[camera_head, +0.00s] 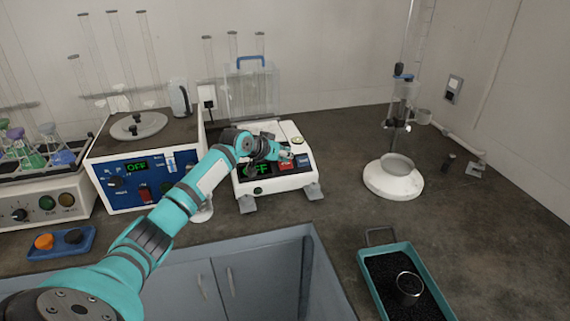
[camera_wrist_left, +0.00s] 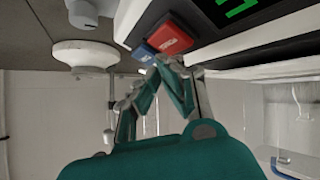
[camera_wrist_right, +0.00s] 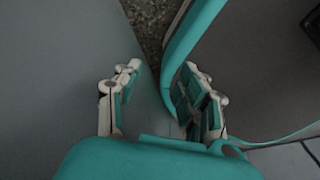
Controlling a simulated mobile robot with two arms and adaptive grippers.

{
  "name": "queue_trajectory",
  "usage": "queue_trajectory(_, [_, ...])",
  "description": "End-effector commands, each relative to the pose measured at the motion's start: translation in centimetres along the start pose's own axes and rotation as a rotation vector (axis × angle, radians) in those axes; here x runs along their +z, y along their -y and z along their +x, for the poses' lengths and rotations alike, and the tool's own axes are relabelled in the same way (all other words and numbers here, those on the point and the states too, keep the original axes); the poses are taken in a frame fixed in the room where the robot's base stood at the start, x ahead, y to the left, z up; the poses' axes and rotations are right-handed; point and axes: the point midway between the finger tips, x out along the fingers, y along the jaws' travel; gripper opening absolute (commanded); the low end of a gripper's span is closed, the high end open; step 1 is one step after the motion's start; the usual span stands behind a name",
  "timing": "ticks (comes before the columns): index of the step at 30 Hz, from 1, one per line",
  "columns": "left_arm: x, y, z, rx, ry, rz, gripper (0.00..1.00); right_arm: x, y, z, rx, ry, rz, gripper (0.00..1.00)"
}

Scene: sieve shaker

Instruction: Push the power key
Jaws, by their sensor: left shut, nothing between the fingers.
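A white device (camera_head: 272,188) with a black front panel stands on the bench, its green display (camera_head: 256,170) reading OFF. The panel has a red key (camera_head: 285,166) and a blue key (camera_head: 304,160); their labels are too small to read. My left gripper (camera_head: 286,155) is shut and empty, in front of the panel by the keys. In the left wrist view its fingertips (camera_wrist_left: 172,66) are close by the red key (camera_wrist_left: 168,38) and blue key (camera_wrist_left: 144,52); I cannot tell whether they touch. My right gripper (camera_wrist_right: 158,92) is open and empty, outside the head view.
A blue-fronted device (camera_head: 125,193) stands to the left, with a small blue tray (camera_head: 60,250) in front. A glass apparatus on a white base (camera_head: 393,183) stands to the right. A teal-rimmed tray (camera_head: 420,262) of dark grains lies at the front right. The bench between is clear.

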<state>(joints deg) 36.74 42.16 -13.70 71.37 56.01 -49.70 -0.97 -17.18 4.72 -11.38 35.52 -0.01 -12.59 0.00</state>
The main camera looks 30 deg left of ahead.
Motion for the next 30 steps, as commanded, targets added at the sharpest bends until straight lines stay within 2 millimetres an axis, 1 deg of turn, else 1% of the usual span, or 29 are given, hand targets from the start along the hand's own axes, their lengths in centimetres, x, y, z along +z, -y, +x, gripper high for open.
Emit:
queue_trajectory(14, [0.01,0.0,0.0,0.0,0.0,0.0,0.0,-0.03,0.25,0.0,-0.003,0.0,0.0,0.4])
queue_trajectory(24, [0.47,0.45,0.59,0.0,0.0,0.0,0.0,-0.03,0.45,0.36,-0.005,0.0,0.001,0.4])
queue_trajectory(30, [0.43,0.45,0.59,0.0,0.0,0.0,0.0,-0.02,0.45,0.32,-0.005,0.0,0.0,0.4])
